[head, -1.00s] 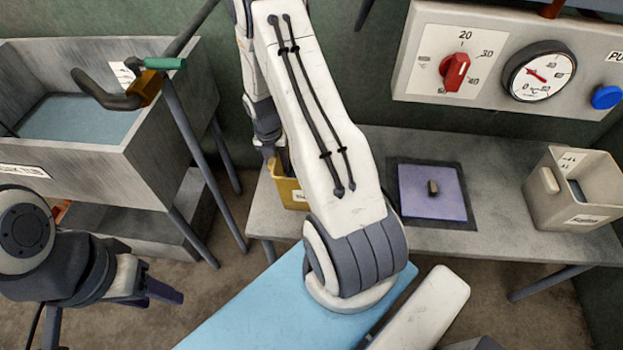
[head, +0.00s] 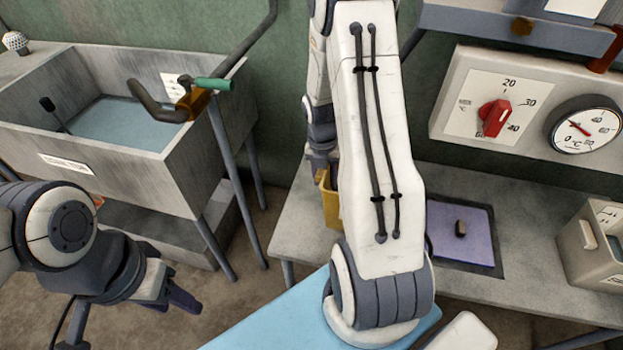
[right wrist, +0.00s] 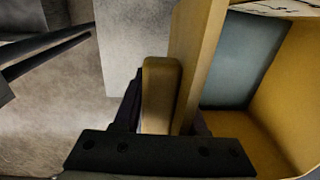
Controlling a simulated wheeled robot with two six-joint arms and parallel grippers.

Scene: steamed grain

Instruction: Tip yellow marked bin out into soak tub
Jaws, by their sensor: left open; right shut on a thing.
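The yellow bin (head: 331,203) is at the left end of the bench, mostly hidden behind my right arm. In the right wrist view its yellow wall (right wrist: 200,60) and a flat grey-blue surface inside show. My right gripper (head: 321,165) is shut on the bin's handle tab (right wrist: 160,95). The bin looks upright; I cannot tell whether it touches the bench. The soak tub (head: 150,175) is a grey metal basin on legs at the left, with grey-blue contents and a label on its front. My left gripper (head: 180,295) is open and empty, low in front of the tub.
A bent pipe with a green-handled tap (head: 212,84) reaches over the tub's right side. A control panel with red knob (head: 495,117) is on the wall. Open floor lies between tub and bench.

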